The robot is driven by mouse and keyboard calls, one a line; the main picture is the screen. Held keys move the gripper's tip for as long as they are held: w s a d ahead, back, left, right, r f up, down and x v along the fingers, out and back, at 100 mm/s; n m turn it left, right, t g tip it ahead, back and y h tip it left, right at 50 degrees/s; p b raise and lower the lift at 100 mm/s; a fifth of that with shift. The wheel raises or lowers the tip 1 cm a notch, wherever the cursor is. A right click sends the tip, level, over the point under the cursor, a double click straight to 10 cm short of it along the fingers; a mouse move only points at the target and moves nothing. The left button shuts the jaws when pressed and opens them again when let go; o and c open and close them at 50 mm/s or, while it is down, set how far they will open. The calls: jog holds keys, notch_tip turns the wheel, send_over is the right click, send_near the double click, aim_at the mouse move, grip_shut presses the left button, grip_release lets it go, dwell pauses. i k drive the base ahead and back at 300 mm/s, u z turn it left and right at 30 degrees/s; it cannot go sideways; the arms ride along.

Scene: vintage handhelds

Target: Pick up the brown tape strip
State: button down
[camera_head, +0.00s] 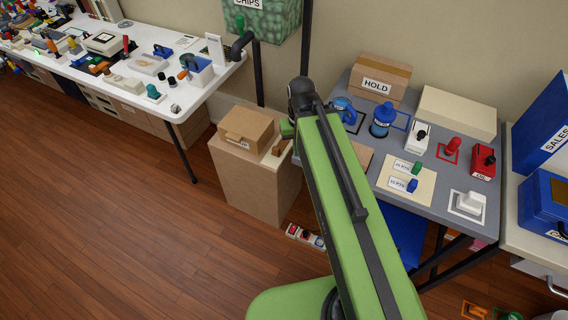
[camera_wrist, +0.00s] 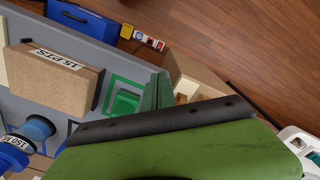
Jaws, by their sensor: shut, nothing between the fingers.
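I cannot single out a brown tape strip with certainty. A darker brown band (camera_head: 385,67) runs along the top of the cardboard box labelled HOLD, at the back of the grey table. A small cardboard box (camera_head: 248,124) on the brown pedestal also has a brown patch on its front. Beside it lies a cream piece with a brown part (camera_head: 278,149). My gripper (camera_head: 287,129) shows only as a small green part beside the arm's black end, between pedestal and table. It is shut and holds nothing. My green, black-edged part covers the bottom of the wrist view.
The grey table (camera_head: 436,142) carries several stamps, cards and a cream box (camera_head: 457,112). In the wrist view, a labelled brown box (camera_wrist: 55,78) stands on it, near a green block (camera_wrist: 125,103). A cluttered white table (camera_head: 178,98) stands at left.

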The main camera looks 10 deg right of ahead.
aim_at(278, 150)
jog(key=u, duration=0.05)
jog(key=k, duration=1.1)
jog(key=u, duration=0.8)
jog(key=i, duration=1.95)
jog(key=u, duration=0.3)
